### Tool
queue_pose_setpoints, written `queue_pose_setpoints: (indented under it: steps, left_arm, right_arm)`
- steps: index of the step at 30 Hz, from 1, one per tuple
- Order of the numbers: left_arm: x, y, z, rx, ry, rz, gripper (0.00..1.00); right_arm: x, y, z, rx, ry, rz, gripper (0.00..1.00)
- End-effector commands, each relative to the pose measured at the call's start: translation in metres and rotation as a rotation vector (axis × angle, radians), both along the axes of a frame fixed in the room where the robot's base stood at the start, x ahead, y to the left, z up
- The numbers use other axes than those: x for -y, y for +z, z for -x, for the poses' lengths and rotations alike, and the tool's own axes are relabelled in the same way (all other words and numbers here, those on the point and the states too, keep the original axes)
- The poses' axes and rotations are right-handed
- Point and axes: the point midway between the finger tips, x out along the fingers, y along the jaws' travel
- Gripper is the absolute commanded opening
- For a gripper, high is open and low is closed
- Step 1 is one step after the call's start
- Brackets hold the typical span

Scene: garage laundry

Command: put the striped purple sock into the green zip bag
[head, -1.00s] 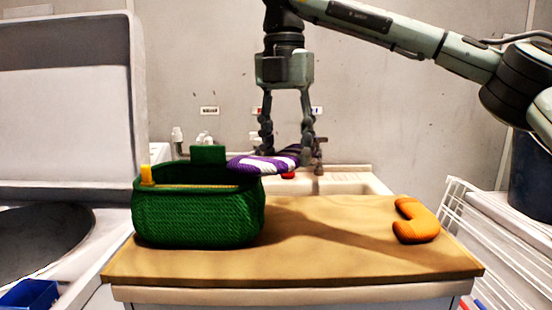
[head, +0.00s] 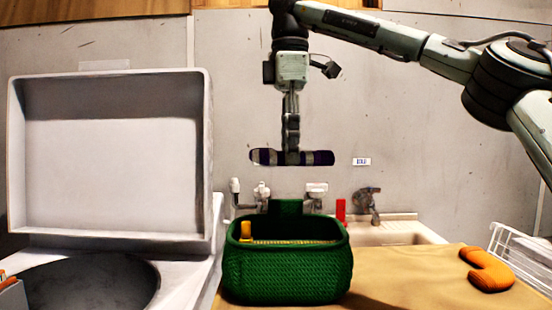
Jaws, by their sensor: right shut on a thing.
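The striped purple sock (head: 321,158) is in the head view, held level above the green zip bag. My right gripper (head: 291,155) points down and is shut on the sock near its middle. My left gripper is not in view.
An orange sock (head: 490,271) lies on the worktop (head: 420,285) at the right. A sink (head: 400,232) with taps is behind the bag. An open-lidded washer (head: 115,160) stands at the left. A white wire rack (head: 520,252) is at the right edge.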

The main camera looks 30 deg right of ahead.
Motion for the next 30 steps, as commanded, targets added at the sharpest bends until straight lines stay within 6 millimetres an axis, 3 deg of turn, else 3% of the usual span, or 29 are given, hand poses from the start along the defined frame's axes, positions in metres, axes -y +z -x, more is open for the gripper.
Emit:
queue_pose_setpoints:
  steps: [8, 16, 26, 30]
  left_arm:
    - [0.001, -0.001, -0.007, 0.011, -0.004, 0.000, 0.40]
    - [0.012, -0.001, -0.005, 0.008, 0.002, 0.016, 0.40]
    - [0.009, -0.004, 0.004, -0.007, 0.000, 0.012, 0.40]
    - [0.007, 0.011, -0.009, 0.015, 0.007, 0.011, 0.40]
  right_arm:
    - [0.005, -0.001, 0.001, 0.000, -0.060, -0.006, 0.19]
    - [0.005, -0.026, 0.001, -0.003, -0.057, -0.005, 0.19]
    - [0.005, -0.059, 0.002, 0.000, -0.058, -0.005, 0.19]
    - [0.005, -0.062, 0.001, 0.002, -0.059, -0.003, 0.19]
